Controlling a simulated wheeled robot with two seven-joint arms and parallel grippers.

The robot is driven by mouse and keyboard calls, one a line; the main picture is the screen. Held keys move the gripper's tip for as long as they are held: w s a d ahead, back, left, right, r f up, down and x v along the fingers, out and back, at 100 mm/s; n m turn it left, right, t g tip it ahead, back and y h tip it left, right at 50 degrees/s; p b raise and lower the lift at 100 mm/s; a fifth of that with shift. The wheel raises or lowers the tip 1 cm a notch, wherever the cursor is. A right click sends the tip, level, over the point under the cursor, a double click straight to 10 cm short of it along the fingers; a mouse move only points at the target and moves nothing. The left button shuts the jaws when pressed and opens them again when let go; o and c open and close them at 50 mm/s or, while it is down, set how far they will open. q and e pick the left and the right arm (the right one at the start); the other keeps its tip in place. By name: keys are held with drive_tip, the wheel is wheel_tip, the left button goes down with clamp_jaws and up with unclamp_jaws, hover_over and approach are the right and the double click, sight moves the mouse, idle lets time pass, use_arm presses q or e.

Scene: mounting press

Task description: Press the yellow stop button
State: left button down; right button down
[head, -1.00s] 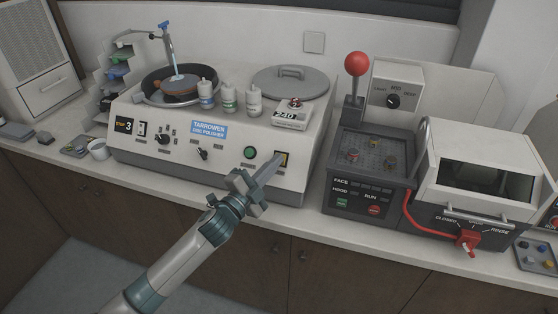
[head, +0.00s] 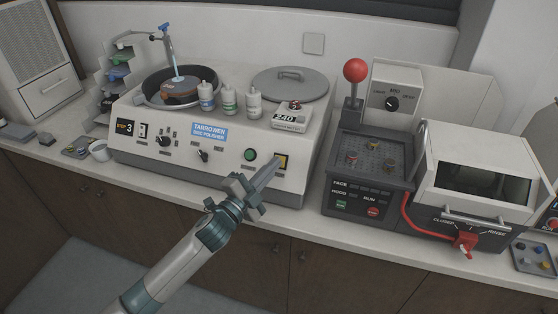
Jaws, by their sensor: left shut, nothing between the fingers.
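The yellow stop button (head: 283,160) is a small yellow square in a dark frame, at the right end of the front panel of the white disc polisher (head: 235,175). My left gripper (head: 268,172) is shut and empty. Its narrow fingertips point up and to the right, ending just at the lower left of the button. Most of the button's face shows. I cannot tell from this view whether the tips touch the panel or stand in front of it. My right gripper is not in view.
A round green button (head: 250,155) sits just left of the yellow one. Bottles (head: 229,101) and a small meter (head: 291,116) stand on the polisher's top. To the right is a dark press unit (head: 367,165) with a red-ball lever (head: 355,70).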

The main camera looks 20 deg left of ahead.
use_arm(q)
drive_tip(key=s+r+p, duration=0.1)
drive_tip(key=s, duration=0.1)
drive_tip(key=s+r+p, duration=0.2)
drive_tip(key=shift+a, duration=0.1)
idle(0.9)
